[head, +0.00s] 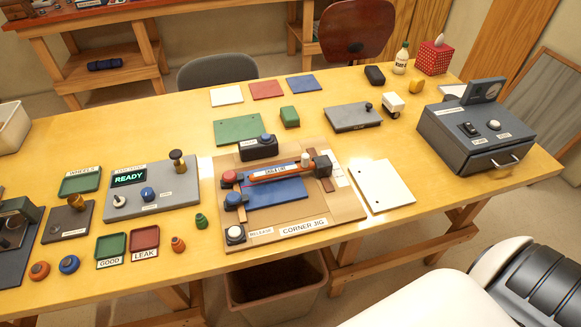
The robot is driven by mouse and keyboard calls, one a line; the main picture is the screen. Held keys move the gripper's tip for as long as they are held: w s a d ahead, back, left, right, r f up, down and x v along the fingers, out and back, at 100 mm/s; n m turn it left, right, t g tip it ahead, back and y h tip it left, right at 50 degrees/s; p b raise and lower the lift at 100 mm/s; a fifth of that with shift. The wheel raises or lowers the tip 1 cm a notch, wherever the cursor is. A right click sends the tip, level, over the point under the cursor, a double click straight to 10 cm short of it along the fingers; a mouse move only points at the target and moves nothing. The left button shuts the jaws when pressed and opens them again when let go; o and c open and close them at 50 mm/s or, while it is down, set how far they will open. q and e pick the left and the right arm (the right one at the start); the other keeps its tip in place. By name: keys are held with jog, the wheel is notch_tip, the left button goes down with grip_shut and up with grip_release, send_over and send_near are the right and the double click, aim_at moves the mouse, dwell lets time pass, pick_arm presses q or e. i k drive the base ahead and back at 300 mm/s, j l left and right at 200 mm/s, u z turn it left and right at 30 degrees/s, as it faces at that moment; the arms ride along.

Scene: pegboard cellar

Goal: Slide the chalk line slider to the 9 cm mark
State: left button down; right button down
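The corner jig (340,209) is a tan board in the middle of the table. An orange rail (270,177) with a small white label runs across it, above a blue plate (283,194). A pale knob (305,159) stands near the rail's right end and looks like the chalk line slider, but I cannot be sure. Centimetre marks are too small to read. Neither of my grippers is in view.
Red and blue knobs (234,199) edge the jig's left side, and a black block (259,149) stands behind the rail. A grey READY panel (155,192) is to the left. A white sheet (383,186) lies to the right, before a grey box (476,137).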

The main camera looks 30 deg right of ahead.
aim_at(322, 166)
jog(key=l+u, duration=0.15)
jog(key=l, duration=0.2)
jog(key=k+l+u, duration=0.15)
jog(key=l, duration=0.15)
jog(key=k+l+u, duration=0.15)
jog(key=l, duration=0.2)
jog(key=k+l+u, duration=0.15)
jog(key=l, duration=0.15)
jog(key=i, duration=0.05)
